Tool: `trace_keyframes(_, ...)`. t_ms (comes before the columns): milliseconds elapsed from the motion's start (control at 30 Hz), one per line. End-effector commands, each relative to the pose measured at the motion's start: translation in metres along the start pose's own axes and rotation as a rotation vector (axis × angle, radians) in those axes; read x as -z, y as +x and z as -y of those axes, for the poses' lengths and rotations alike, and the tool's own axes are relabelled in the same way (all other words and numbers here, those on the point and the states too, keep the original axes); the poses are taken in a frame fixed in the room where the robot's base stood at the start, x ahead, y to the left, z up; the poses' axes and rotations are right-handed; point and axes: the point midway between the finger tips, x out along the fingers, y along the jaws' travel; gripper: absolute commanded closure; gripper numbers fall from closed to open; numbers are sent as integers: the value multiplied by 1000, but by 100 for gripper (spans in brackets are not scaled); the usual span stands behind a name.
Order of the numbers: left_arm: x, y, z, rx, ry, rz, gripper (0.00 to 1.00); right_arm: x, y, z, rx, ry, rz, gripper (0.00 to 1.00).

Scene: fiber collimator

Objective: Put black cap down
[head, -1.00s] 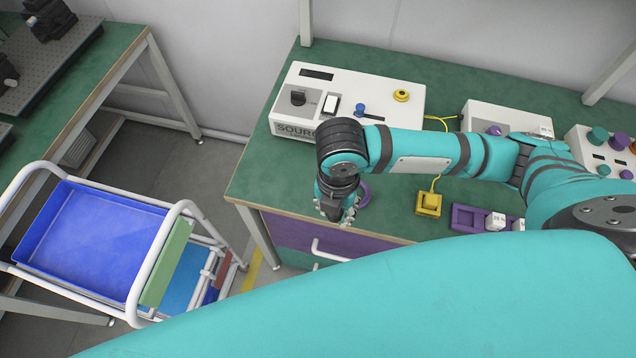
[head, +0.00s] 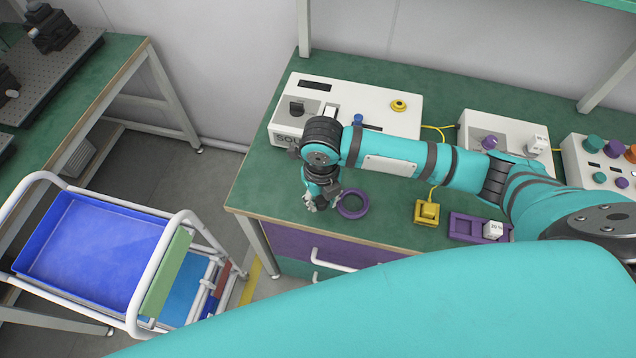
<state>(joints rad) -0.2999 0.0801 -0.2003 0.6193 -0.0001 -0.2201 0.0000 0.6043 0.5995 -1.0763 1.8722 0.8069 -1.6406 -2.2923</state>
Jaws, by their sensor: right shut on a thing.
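My right gripper (head: 318,203) is above the left front part of the green workbench (head: 262,185), pointing down. It is shut on a small dark thing, which I take for the black cap; the fingers and wrist mostly hide it. I cannot tell whether the cap touches the bench top. A purple ring (head: 365,208) lies on the bench just right of the gripper. My left gripper is not in view.
A white source box (head: 385,125) stands behind the gripper. A cart with a blue tray (head: 100,250) stands left. Bench left of the gripper is clear.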

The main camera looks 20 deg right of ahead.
Motion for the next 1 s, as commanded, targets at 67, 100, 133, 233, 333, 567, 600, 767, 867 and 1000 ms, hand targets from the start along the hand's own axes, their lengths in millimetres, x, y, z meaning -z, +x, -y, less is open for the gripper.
trace_keyframes(67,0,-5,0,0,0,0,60,-18,0,7,1,4,0,100)
trace_keyframes(100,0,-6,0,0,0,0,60,-24,1,10,0,4,0,100)
trace_keyframes(133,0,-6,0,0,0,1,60,-29,1,12,0,3,0,100)
trace_keyframes(233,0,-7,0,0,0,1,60,-39,3,16,0,1,0,100)
trace_keyframes(333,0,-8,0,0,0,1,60,-45,4,19,0,2,1,100)
trace_keyframes(567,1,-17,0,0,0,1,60,-49,31,21,-1,2,-3,100)
trace_keyframes(600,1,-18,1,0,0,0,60,-49,35,22,0,2,-2,100)
trace_keyframes(767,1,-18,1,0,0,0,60,-50,40,22,1,0,2,100)
trace_keyframes(867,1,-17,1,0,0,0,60,-50,40,22,1,0,1,100)
trace_keyframes(1000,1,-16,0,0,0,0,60,-50,43,22,1,0,1,100)
